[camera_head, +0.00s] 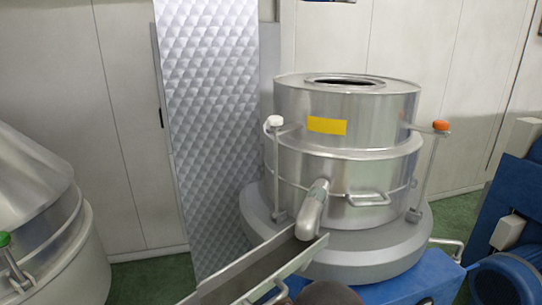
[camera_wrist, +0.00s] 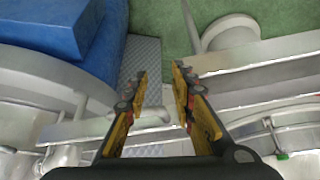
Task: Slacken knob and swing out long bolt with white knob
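In the head view a steel drum (camera_head: 345,165) with a yellow label stands on a wide grey base. The white knob (camera_head: 272,122) sits at the drum's upper left, on top of the long bolt (camera_head: 277,175), which hangs upright against the drum's side. A similar bolt with an orange knob (camera_head: 441,126) is on the right side. My gripper (camera_wrist: 160,72) shows in the wrist view with its two yellow-and-black fingers apart and nothing visible between them. I cannot make out the white knob in the wrist view.
A spout (camera_head: 313,210) and a sloping metal chute (camera_head: 262,270) stick out in front of the drum. A handle (camera_head: 370,199) is on its front. A blue machine (camera_head: 515,210) stands at right, a steel vessel with a green knob (camera_head: 4,239) at left. Green floor (camera_wrist: 165,25) shows.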

